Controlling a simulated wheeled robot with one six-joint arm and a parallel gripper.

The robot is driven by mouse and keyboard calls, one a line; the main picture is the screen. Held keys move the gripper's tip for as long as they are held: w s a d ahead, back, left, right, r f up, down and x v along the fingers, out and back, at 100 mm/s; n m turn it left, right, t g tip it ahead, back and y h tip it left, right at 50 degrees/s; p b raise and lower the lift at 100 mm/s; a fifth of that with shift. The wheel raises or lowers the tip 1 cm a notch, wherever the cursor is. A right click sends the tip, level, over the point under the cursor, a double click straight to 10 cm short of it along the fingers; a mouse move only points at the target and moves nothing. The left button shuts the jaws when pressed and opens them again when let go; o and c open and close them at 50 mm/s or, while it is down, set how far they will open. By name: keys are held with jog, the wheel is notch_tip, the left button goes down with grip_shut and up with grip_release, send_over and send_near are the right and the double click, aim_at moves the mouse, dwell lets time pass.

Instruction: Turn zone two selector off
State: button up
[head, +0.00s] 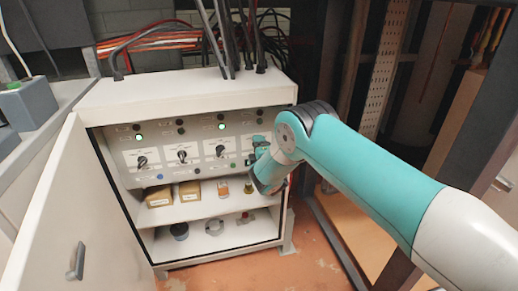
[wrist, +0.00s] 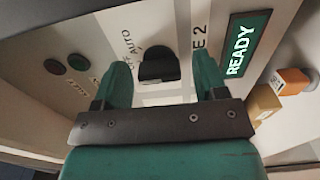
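The zone two selector is a black knob (wrist: 158,68) on the white panel, in the middle of the wrist view. The words OFF and AUTO are beside it, and a label ending in "E 2" is on its other side. My gripper (wrist: 162,82) is open, with one teal finger on each side of the knob. I see gaps between fingers and knob and cannot tell the knob's exact setting. In the head view my gripper (head: 262,146) is at the panel's right end and hides the selector there. A green READY sign (wrist: 243,45) is lit.
Other selectors (head: 182,155) line the panel to the left, under lit green lamps (head: 221,126). Shelves below hold boxes (head: 189,194) and small parts. The open cabinet door (head: 62,215) stands at left. A dark post stands to the right.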

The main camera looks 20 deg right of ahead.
jog(key=shift+s, duration=0.15)
jog(key=s+b, duration=1.7)
jog(key=b, duration=0.3)
dwell(0.5)
